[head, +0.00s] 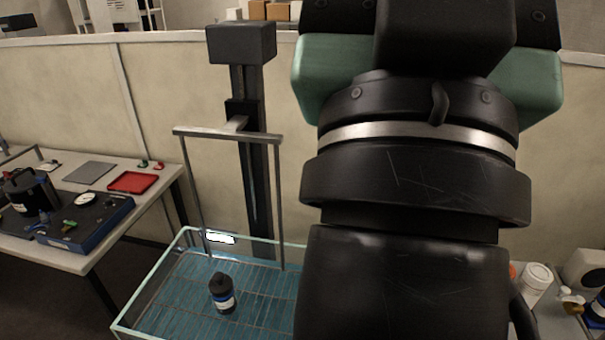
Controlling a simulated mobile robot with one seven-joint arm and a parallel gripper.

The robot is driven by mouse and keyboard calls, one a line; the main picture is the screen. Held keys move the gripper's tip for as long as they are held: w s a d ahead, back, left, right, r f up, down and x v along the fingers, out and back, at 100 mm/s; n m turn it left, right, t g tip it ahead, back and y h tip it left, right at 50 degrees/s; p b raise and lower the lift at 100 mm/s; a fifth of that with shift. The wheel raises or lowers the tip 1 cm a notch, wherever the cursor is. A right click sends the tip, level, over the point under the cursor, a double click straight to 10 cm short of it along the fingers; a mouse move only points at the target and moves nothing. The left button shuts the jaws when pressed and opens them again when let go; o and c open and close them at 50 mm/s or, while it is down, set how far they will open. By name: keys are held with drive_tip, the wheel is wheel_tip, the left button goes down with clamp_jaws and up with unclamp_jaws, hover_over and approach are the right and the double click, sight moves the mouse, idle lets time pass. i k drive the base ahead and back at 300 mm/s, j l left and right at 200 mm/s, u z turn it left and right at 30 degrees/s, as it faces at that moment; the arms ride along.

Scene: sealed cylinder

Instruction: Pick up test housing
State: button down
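A small dark cylinder (222,293) with a narrower cap and a blue and white band stands upright in a glass-walled tank (140,295) at lower centre-left; it looks like the test housing. A larger black cylinder (32,192) stands on a dark blue-edged case on the left table, so I cannot be sure which is meant. My arm fills the centre-right of the head view and hides the right part of the tank. My gripper's fingers do not show.
A dark column with a grey hanging frame (228,133) stands at the tank. The left table (60,258) bears a red tray (133,182), a grey mat (89,172) and the case (95,228). A white lidded container (536,282) stands at right. A beige partition runs behind.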

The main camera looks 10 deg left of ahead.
sight(221, 289)
drive_tip(key=i+j+u, duration=0.25)
drive_tip(key=u, duration=0.15)
drive_tip(key=i+j+u, duration=0.15)
drive_tip(key=u, duration=0.2)
drive_tip(key=i+j+u, duration=0.1)
drive_tip(key=i+u, duration=0.3)
